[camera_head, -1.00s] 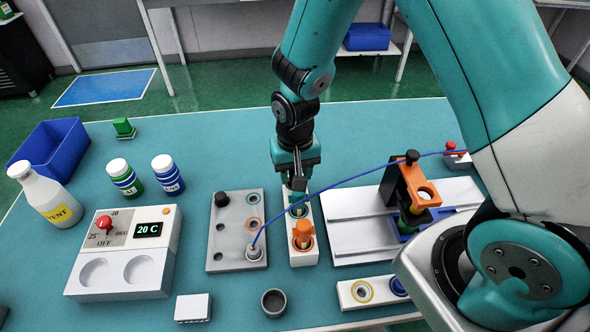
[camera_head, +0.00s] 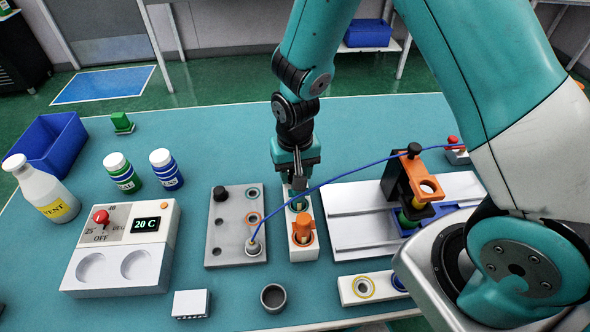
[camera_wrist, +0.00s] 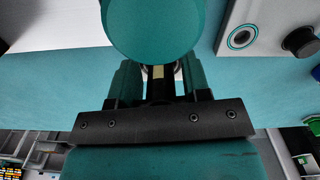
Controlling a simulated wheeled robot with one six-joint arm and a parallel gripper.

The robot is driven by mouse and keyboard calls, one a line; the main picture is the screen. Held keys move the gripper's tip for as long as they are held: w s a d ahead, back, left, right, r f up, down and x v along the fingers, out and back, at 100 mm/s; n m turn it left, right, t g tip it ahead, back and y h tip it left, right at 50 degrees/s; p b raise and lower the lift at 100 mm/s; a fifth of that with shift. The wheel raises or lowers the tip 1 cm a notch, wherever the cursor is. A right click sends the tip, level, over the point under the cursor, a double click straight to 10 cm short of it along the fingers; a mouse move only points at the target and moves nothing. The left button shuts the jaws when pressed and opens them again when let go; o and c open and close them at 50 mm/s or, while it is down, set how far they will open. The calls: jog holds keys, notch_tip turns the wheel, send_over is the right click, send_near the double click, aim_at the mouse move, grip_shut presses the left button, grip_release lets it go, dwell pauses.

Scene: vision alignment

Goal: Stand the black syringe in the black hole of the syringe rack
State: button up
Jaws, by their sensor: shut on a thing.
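The syringe rack appears to be the narrow white block (camera_head: 303,254) in the middle of the table. An orange syringe (camera_head: 303,228) stands in its near hole. A teal ring (camera_head: 299,204) shows behind it. My gripper (camera_head: 298,184) points down at the rack's far end and hides that end, so I cannot see the black hole. In the wrist view my gripper (camera_wrist: 160,84) is shut on a narrow dark piece, the black syringe (camera_wrist: 160,90). Its lower end is hidden, so I cannot tell whether it is in a hole. A large round teal shape covers the top centre there.
A grey plate (camera_head: 232,235) with a black knob and a blue-cabled plug stands close on the left. The cable arcs past my gripper to the right. An orange clamp stand (camera_head: 428,186) is at the right. Bottles and a heater (camera_head: 125,270) stand left. The table behind is clear.

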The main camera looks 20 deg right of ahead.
jog(key=shift+f, duration=0.25)
jog(key=o, duration=1.4)
jog(key=shift+r, duration=0.1)
jog(key=shift+r+p, duration=2.95)
jog(key=shift+r, duration=0.55)
